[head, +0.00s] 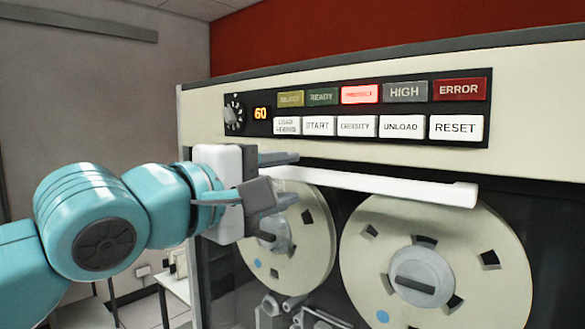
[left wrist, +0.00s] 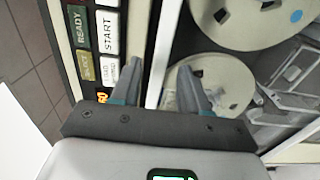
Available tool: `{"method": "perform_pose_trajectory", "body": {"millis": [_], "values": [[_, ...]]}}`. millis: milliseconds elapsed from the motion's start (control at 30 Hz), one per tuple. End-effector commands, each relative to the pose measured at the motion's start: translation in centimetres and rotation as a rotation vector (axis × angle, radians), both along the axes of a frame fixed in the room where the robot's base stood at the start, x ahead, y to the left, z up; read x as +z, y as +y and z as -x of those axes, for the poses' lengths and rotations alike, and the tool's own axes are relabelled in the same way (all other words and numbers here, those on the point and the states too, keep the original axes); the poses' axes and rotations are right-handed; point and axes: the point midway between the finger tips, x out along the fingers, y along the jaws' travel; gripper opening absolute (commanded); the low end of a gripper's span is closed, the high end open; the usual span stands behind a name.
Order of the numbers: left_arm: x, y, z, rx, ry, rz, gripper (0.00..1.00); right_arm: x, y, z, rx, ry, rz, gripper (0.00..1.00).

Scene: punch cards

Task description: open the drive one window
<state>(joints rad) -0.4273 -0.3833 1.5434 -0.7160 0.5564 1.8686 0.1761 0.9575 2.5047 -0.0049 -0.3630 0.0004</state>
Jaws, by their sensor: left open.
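The tape drive's window covers the two cream reels, with a long white bar (head: 400,186) along its top edge. The bar also shows in the left wrist view (left wrist: 160,55), running between my fingers. My left gripper (head: 283,176) is open at the left end of the bar, one finger above it and one below. In the left wrist view my left gripper (left wrist: 160,68) has a clear gap between its fingers. I cannot tell whether either finger touches the bar. The bar's far left end is partly hidden by my gripper. My right gripper is not in view.
Just above the bar is a black control panel (head: 262,127) with a dial, a lit 60 and labelled buttons such as START (head: 318,126) and RESET (head: 456,127). The right reel (head: 500,245) sits below the bar. Open floor and a white table show at the lower left.

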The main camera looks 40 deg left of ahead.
Motion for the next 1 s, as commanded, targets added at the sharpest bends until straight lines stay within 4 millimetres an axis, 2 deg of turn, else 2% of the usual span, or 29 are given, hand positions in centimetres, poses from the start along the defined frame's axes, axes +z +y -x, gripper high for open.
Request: {"method": "perform_pose_trajectory", "body": {"millis": [100,200,500,533,600,667,867,1000], "values": [[0.2,-0.1,-1.6,0.001,0.003,-0.001,0.45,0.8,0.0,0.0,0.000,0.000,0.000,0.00],[0.1,-0.2,-2.3,0.000,0.002,-0.001,0.45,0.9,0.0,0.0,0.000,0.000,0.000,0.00],[0.0,-0.2,-2.5,-0.001,0.000,0.000,0.45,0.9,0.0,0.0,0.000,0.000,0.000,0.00],[0.0,-0.2,-2.5,-0.001,0.000,0.000,0.41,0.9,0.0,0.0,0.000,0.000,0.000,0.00],[0.0,-0.2,-2.5,-0.001,0.000,0.000,0.19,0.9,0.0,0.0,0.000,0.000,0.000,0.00],[0.0,-0.2,-2.5,-0.001,0.000,0.000,0.00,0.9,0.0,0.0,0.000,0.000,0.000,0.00],[-0.1,-0.2,-2.5,0.000,0.001,-0.001,0.00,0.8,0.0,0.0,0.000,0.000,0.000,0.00],[-1.3,-0.2,-2.5,0.000,0.002,0.000,0.00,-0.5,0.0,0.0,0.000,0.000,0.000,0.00]]}}
